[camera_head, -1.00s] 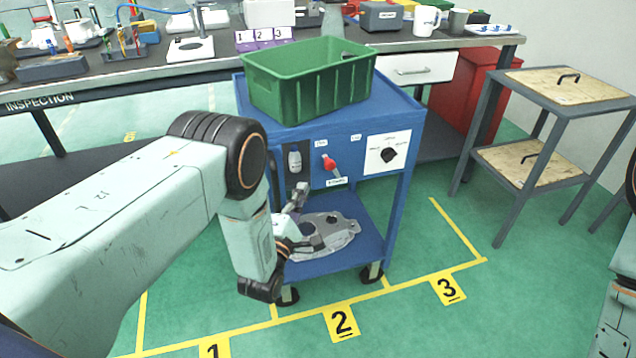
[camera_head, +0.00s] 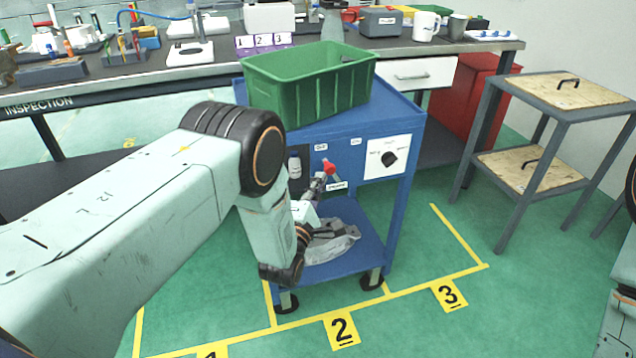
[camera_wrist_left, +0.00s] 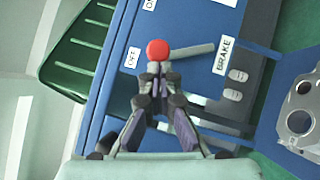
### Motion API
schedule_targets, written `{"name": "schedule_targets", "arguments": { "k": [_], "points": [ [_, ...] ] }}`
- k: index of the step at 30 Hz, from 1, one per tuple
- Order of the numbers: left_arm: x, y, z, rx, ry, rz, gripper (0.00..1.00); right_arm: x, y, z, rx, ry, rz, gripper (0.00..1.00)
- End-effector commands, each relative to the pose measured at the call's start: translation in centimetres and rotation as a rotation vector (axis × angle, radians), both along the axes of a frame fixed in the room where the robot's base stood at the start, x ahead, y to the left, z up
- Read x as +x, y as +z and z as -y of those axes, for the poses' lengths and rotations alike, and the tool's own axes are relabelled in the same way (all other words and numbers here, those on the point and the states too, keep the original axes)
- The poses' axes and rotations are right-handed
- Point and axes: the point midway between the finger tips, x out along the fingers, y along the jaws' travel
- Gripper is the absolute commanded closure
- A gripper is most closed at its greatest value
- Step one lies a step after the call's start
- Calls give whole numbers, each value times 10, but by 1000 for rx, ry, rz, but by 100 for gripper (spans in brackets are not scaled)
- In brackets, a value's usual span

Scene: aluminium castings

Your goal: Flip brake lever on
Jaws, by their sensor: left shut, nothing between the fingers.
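The brake lever has a red knob (camera_head: 328,168) and sits on the front panel of the blue cart (camera_head: 350,125). In the left wrist view its knob (camera_wrist_left: 157,50) lies beside the OFF label (camera_wrist_left: 132,57), and its grey shaft runs right towards the BRAKE label (camera_wrist_left: 222,56). My left gripper (camera_head: 319,182) is shut and empty. In the left wrist view its fingertips (camera_wrist_left: 157,70) are at the knob's edge; I cannot tell whether they touch it. A second label (camera_wrist_left: 149,4) is cut off at the top edge. My right gripper is not in view.
A green crate (camera_head: 310,88) stands on the cart. A grey casting (camera_head: 335,243) lies on its lower shelf, partly hidden by my left arm. A black rotary knob (camera_head: 388,158) is right of the lever. An inspection bench (camera_head: 120,83) stands behind, a side table (camera_head: 555,105) right.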

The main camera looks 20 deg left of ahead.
Motion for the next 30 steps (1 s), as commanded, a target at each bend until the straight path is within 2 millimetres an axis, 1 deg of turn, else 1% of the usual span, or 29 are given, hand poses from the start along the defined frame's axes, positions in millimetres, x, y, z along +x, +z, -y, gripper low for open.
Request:
{"name": "schedule_targets", "arguments": {
  "k": [3,23,30],
  "points": [
    [1,5,0,23,0,-14,100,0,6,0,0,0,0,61],
    [4,10,0,97,1,-65,100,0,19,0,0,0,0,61],
    [6,16,-2,156,0,-105,100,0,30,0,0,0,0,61]
  ]
}}
